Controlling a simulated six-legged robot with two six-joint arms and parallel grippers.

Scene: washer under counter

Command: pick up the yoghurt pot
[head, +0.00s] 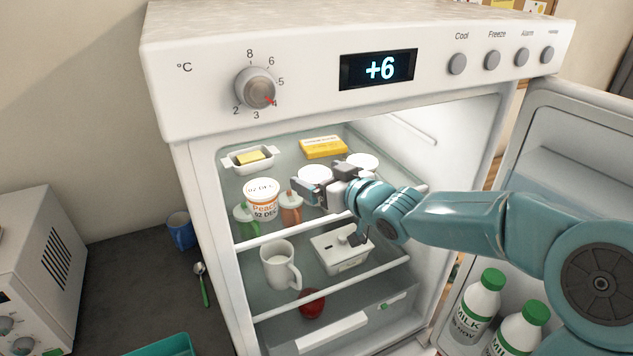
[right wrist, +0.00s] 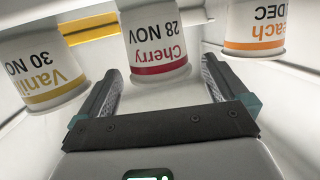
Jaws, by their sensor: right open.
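Three white yoghurt pots stand on the fridge's top shelf. In the head view the peach pot (head: 262,201) is at the left, with a middle pot (head: 314,173) and a right pot (head: 363,161) showing mainly their white lids. In the right wrist view the pots appear upside down: vanilla, 30 NOV (right wrist: 42,65), cherry, 28 NOV (right wrist: 155,40), and peach, 02 DEC (right wrist: 256,30). My right gripper (head: 320,181) is open at the middle pot; the wrist view shows its fingers (right wrist: 161,70) on either side of the cherry pot's near end. Contact cannot be told. My left gripper is out of view.
A butter dish (head: 235,163) and a yellow packet (head: 323,147) lie behind. A mug (head: 280,266) and white box (head: 341,249) sit below. The open door (head: 570,130) holds milk bottles (head: 480,302).

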